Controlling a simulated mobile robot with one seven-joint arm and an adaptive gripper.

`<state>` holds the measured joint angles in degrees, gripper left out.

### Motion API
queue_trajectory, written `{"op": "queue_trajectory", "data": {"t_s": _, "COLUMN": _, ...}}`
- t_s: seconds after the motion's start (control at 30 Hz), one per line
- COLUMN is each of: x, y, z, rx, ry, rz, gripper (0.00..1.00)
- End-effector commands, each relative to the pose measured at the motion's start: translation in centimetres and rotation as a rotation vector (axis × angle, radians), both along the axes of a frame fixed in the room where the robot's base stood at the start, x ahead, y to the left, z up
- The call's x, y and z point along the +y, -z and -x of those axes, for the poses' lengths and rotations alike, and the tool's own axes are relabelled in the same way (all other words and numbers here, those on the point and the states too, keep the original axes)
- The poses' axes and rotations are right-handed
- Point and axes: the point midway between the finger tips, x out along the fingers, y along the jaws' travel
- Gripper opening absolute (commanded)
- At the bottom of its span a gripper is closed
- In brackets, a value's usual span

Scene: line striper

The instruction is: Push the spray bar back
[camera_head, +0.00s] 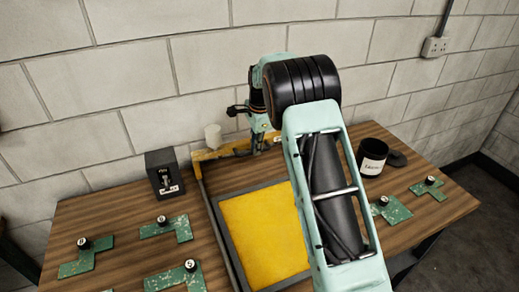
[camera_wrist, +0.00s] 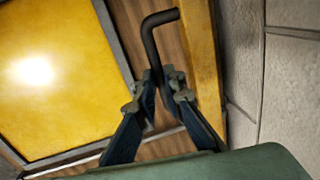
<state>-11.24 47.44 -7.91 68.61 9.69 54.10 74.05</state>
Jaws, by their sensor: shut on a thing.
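The spray bar (camera_head: 225,152) is a yellow beam at the back of the frame, close to the wall. It shows in the wrist view as a worn yellow strip (camera_wrist: 204,60) beside the wall. A dark bent handle (camera_wrist: 153,42) stands beside it. My gripper (camera_wrist: 158,92) is shut on the handle's lower part, with one finger on each side. The handle's join to the bar is hidden. In the head view my arm covers the bar's right part, and the fingertips are not clear. A yellow panel (camera_head: 262,235) in a grey frame lies in front of the bar.
A white cup (camera_head: 213,136) is at the bar's left part. A black box (camera_head: 164,172) stands left, and a black labelled pot (camera_head: 373,157) right. Green stencil plates with black knobs (camera_head: 166,229) lie on the wooden table (camera_head: 120,205). The block wall (camera_head: 130,90) is close behind.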

Motion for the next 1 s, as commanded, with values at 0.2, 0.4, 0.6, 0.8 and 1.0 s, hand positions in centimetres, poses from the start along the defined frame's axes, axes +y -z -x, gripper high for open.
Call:
{"op": "queue_trajectory", "data": {"t_s": 0.2, "x": 0.23, "y": -0.1, "z": -0.86, "rx": -0.003, "ry": -0.001, "rz": 0.0, "gripper": 0.0}}
{"op": "queue_trajectory", "data": {"t_s": 0.4, "x": 0.28, "y": -0.16, "z": -1.02, "rx": -0.007, "ry": 0.0, "rz": -0.001, "gripper": 0.0}}
{"op": "queue_trajectory", "data": {"t_s": 0.6, "x": 0.3, "y": -0.24, "z": -1.11, "rx": -0.01, "ry": -0.001, "rz": -0.001, "gripper": 0.14}}
{"op": "queue_trajectory", "data": {"t_s": 0.8, "x": 0.27, "y": -0.14, "z": -0.97, "rx": -0.005, "ry": 0.0, "rz": -0.001, "gripper": 0.27}}
{"op": "queue_trajectory", "data": {"t_s": 1.0, "x": 0.24, "y": -0.13, "z": -0.88, "rx": -0.003, "ry": 0.0, "rz": 0.0, "gripper": 0.27}}
